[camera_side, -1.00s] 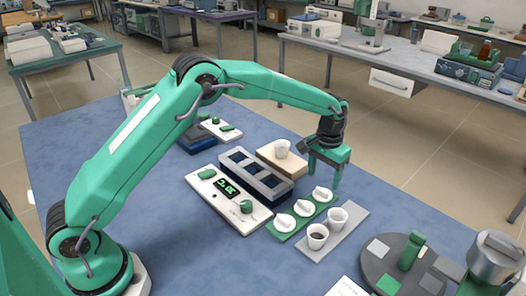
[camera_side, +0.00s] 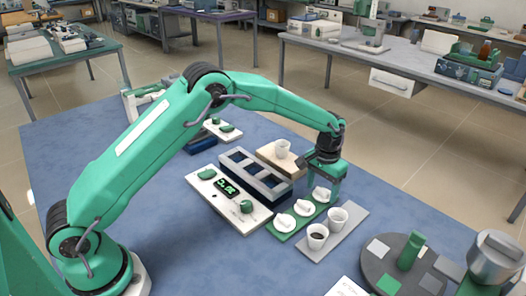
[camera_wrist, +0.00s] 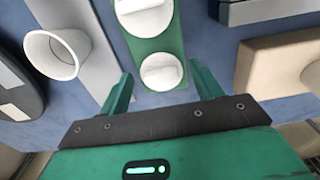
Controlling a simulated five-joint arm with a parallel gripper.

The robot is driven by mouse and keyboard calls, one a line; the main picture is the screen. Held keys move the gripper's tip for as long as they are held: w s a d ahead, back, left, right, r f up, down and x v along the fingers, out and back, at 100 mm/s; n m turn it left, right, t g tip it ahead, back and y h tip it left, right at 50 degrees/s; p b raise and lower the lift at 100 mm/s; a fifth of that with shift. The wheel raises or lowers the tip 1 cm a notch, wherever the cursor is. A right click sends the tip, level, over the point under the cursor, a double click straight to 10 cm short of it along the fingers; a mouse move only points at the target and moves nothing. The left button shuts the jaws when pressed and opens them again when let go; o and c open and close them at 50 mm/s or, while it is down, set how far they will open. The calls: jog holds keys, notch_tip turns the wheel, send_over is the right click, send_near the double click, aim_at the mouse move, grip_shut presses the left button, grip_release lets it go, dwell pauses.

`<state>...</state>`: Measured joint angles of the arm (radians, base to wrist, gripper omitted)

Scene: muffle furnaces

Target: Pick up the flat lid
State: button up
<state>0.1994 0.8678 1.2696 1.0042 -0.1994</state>
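White lids with raised grips lie in a row on a green strip (camera_side: 292,227): a near lid (camera_side: 284,221), a middle lid (camera_side: 304,208) and a far lid (camera_side: 321,194). I cannot tell for sure which is the flat one. My gripper (camera_side: 324,184) is open and empty, pointing down over the far end of the strip, at the far lid. In the wrist view my gripper's fingers (camera_wrist: 160,72) stand apart on either side of the far lid (camera_wrist: 161,72), with no visible contact. The middle lid (camera_wrist: 143,15) is beyond it; the near lid is out of that view.
A grey plate (camera_side: 325,247) with a white cup (camera_side: 338,219) and a dark-filled cup (camera_side: 317,236) lies to the right of the strip. A dark blue rack (camera_side: 255,178) and a beige block (camera_side: 272,157) with a cup (camera_side: 282,148) are to the left. A white control panel (camera_side: 220,192) is nearby.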

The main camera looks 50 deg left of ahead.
aim_at(322, 190)
jog(key=c, duration=1)
jog(key=shift+o, duration=0.2)
jog(key=shift+r, duration=0.1)
jog(key=shift+r, duration=0.45)
notch_tip(322, 190, up, 3)
jog(key=shift+r, duration=0.15)
jog(key=s+d+r, duration=0.6)
jog(key=s+d, duration=0.2)
jog(key=shift+d+r, duration=0.3)
jog(key=shift+w, duration=0.1)
